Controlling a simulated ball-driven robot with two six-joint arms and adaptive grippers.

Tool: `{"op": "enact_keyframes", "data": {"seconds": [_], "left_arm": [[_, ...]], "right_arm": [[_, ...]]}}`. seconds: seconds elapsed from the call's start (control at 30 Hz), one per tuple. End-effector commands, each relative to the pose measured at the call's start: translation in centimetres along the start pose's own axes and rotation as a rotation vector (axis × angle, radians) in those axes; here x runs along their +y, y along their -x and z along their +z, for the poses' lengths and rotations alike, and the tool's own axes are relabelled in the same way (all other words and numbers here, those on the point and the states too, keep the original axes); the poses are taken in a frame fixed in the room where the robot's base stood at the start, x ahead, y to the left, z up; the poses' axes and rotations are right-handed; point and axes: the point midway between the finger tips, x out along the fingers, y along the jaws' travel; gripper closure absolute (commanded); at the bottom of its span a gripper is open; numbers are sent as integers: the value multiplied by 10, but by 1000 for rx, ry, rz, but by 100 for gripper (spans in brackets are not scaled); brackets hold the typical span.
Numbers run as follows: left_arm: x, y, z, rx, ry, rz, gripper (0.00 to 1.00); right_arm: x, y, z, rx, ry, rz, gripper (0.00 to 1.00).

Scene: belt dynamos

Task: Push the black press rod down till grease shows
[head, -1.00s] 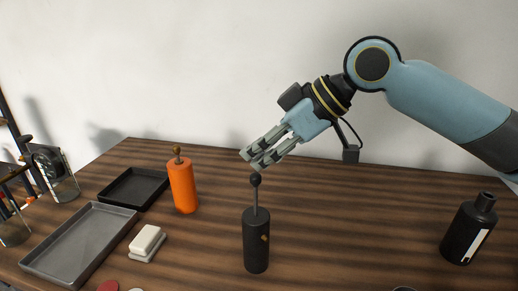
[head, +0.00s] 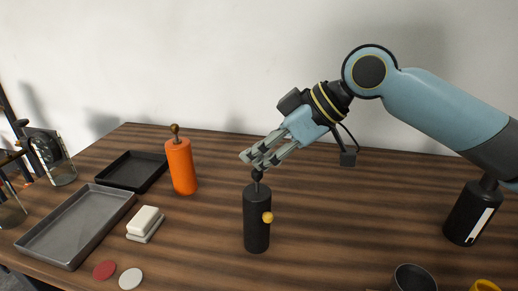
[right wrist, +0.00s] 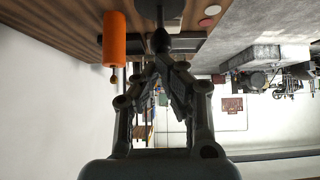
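The black grease press (head: 257,225) stands upright on the wooden table, with its round-knobbed press rod (head: 257,175) at the top. Only a short length of rod shows above the body. A yellow bead of grease (head: 267,217) sits on the right side of the body. My right gripper (head: 249,161) is shut and empty, its fingertips right over the knob and apparently touching it. In the right wrist view, the shut fingertips (right wrist: 160,62) point at the dark knob (right wrist: 159,15). My left gripper is not in view.
An orange press (head: 182,167) stands behind to the left. A grey tray (head: 75,262), a black tray (head: 112,188) and a white block (head: 143,219) lie left. A black bottle (head: 463,218) stands right and a dark cup (head: 412,279) in front. Table between press and bottle is clear.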

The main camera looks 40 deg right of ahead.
Motion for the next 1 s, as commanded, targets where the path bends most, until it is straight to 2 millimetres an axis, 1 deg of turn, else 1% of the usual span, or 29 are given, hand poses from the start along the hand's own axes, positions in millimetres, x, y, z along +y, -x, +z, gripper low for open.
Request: {"op": "enact_keyframes", "data": {"seconds": [0.03,0.1,0.27,0.37,0.53,0.57,0.6,0.7,0.93,1.0], "left_arm": [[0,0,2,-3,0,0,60],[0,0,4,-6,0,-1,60],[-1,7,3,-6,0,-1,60],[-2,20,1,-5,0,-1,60],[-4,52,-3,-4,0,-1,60],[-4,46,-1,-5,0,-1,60],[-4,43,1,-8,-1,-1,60],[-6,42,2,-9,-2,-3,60],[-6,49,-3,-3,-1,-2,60],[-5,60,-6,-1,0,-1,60]], "right_arm": [[1,-1,4,-11,-4,0,100],[1,-1,4,-12,-4,0,100],[2,4,-1,-12,-5,1,100],[4,14,-11,-9,-5,3,100],[9,37,-36,-3,-7,10,100],[10,38,-29,-9,-1,12,100],[10,42,-26,-11,0,14,100],[8,55,-26,-10,1,10,100],[8,81,-28,-10,0,8,100],[8,91,-28,-13,-3,12,100]]}}
